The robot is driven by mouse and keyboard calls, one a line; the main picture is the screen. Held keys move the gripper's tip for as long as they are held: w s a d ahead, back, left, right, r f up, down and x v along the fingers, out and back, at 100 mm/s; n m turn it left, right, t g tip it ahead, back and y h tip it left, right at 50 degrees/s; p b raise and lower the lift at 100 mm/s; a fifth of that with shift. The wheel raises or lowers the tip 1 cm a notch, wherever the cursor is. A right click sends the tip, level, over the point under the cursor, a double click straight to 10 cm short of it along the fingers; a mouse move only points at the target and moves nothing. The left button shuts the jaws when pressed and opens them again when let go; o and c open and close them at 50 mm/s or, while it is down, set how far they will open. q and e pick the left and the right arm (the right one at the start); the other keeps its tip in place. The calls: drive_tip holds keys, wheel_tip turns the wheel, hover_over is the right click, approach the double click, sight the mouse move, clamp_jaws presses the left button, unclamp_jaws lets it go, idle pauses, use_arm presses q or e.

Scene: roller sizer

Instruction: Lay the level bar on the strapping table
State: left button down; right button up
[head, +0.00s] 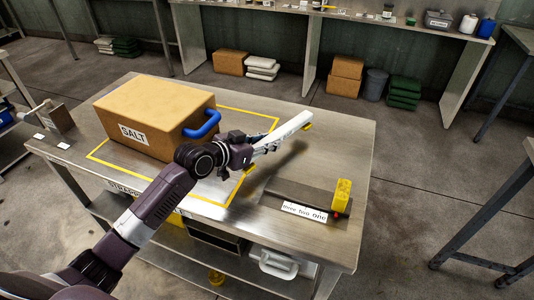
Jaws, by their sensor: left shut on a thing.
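The strapping table (346,150) is a grey metal-topped table in the middle of the head view, with a partly hidden "STRAPP" label on its front edge. My left gripper (251,150) is over the table's middle, right of the salt carton. It is shut on the level bar (284,133), a pale bar with yellow at its far end. The bar points up and right in the picture. A dark shadow lies on the tabletop below it, and the bar appears held above the surface. The gripper hides the bar's near end. My right gripper is not in view.
A carton marked SALT (155,110) with a blue handle (204,125) stands inside a yellow outline at the left. A yellow block (342,194), a dark strip and a small label (304,212) occupy the front right. The table's back right is clear.

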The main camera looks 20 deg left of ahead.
sight(268, 161)
use_arm(q)
drive_tip(key=shift+f, duration=2.4)
drive_tip(key=c, duration=1.6)
unclamp_jaws()
drive_tip(key=shift+s, duration=0.1)
drive_tip(key=v, duration=1)
drive_tip(key=shift+s, duration=0.1)
drive_tip(key=shift+v, duration=0.85)
